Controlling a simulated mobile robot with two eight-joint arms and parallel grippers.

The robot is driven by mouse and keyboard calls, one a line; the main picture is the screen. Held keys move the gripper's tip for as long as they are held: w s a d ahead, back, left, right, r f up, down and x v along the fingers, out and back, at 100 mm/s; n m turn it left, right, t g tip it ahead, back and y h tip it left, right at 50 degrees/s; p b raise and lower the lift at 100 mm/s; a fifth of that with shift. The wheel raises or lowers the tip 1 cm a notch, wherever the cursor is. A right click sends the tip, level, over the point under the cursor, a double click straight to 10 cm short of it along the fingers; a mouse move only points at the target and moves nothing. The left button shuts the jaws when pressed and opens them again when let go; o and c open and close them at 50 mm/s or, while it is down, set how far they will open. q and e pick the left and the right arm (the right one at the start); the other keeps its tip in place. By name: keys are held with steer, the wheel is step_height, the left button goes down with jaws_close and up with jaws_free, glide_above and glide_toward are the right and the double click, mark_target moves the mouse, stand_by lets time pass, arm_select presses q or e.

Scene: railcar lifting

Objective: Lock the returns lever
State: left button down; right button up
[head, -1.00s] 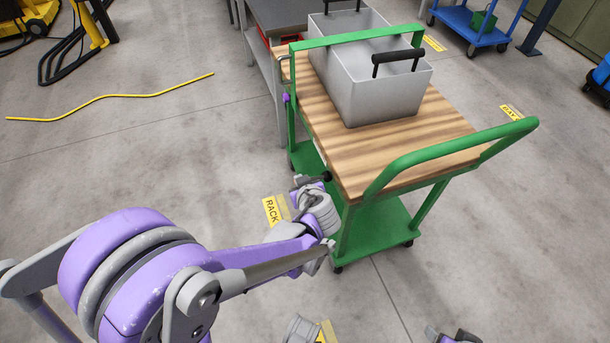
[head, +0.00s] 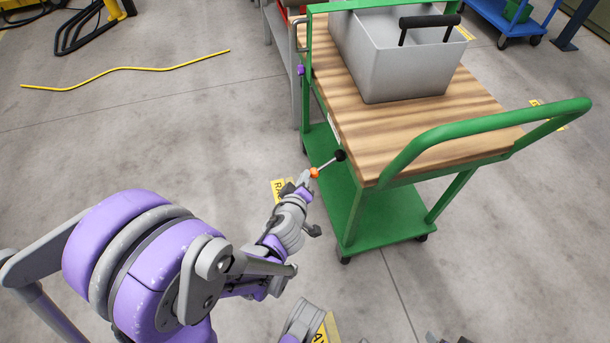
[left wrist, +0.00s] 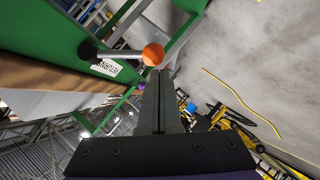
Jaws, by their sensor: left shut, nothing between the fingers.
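The returns lever (head: 327,165) is a thin silver rod on the left side of the green cart. It has a black end near the cart's edge and an orange ball at its outer end. In the left wrist view the lever (left wrist: 122,53) lies across the upper part, with a white label behind it that seems to read RETURNS. My left gripper (head: 304,178) is shut and empty, its fingertips right by the orange ball. In the left wrist view the fingers (left wrist: 160,75) point at the ball; whether they touch it I cannot tell. My right gripper is not shown clearly.
The green cart (head: 375,228) has a wooden top (head: 440,125) with a grey bin (head: 400,70) on it. Its green handle (head: 480,123) rises at the right. A grey bench leg stands behind.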

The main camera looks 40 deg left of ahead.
arm_select(q)
steer(key=shift+w+d+f, duration=0.1)
steer(key=shift+f, duration=0.3)
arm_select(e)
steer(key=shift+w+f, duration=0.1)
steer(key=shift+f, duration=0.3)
